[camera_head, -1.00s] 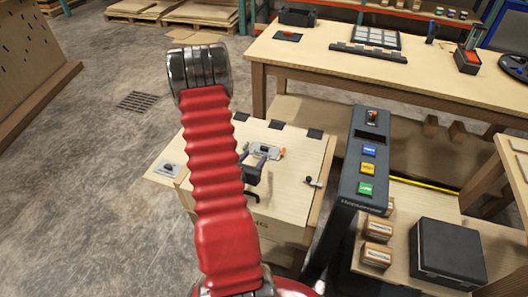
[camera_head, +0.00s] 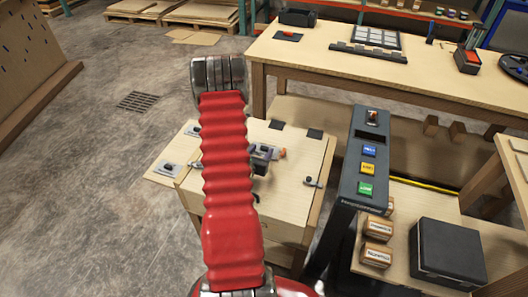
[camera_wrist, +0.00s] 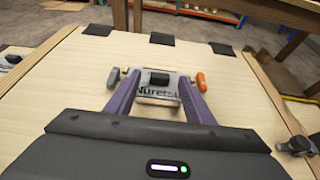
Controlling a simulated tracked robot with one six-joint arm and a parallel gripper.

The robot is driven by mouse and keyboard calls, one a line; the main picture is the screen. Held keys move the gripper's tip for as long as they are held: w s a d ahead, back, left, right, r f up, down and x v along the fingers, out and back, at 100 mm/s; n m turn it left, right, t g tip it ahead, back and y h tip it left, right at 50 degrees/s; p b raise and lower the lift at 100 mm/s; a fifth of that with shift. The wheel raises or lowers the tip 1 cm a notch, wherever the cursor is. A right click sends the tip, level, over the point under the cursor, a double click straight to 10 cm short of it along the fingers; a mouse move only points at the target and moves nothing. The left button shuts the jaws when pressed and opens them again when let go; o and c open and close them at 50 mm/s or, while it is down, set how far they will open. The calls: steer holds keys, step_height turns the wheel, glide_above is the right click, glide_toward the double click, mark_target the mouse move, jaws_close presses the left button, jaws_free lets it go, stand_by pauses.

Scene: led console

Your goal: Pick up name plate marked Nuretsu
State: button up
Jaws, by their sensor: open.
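The name plate (camera_wrist: 158,92), a pale grey plate with dark lettering that starts "Nurets", lies on the wooden cabinet top in the wrist view. The end of its lettering is partly hidden by a finger. A small dark block sits at its middle. My gripper (camera_wrist: 157,80) is open, its two purple fingers on either side of the plate. I cannot tell whether the fingers touch it. In the head view my red arm hides most of the gripper and plate.
An orange-handled part (camera_wrist: 200,78) stands close to the right finger. Dark pads (camera_wrist: 98,29) line the cabinet's far edge. A black latch (camera_wrist: 297,146) is at the right. A dark button console (camera_head: 366,160) stands right of the cabinet.

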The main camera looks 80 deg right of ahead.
mark_target(263, 153)
steer(key=shift+x, duration=1.15)
steer(key=shift+c, duration=0.5)
steer(key=c, duration=1)
steer(key=shift+r, duration=5)
